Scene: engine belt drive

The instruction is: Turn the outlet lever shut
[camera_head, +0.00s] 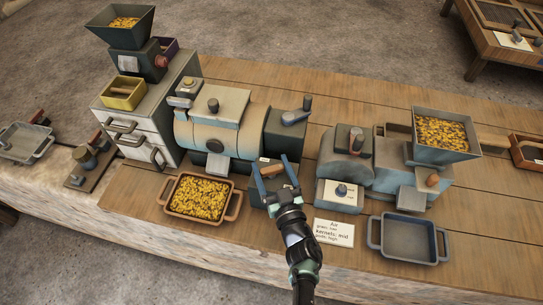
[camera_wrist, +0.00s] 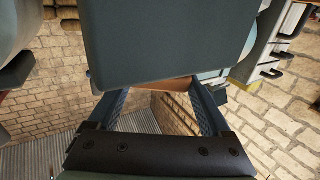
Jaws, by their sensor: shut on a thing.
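A brown wooden handle (camera_head: 271,171), which looks like the outlet lever, sits on a dark box at the front of the large cylindrical machine (camera_head: 224,133). My gripper (camera_head: 274,174) reaches it from the front, with one blue finger at each end of the handle. In the wrist view, the brown handle (camera_wrist: 178,85) shows between the fingers of my gripper (camera_wrist: 158,96), partly hidden under a dark block (camera_wrist: 158,40). The jaws are closed on the handle. How far the lever is turned cannot be told.
A tray of yellow kernels (camera_head: 168,212) stands left of my gripper. A white card (camera_head: 334,232) and an empty blue-grey tray (camera_head: 373,234) lie to the right. A second machine with a kernel-filled hopper (camera_head: 474,146) stands at right. Bare tabletop lies along the front edge.

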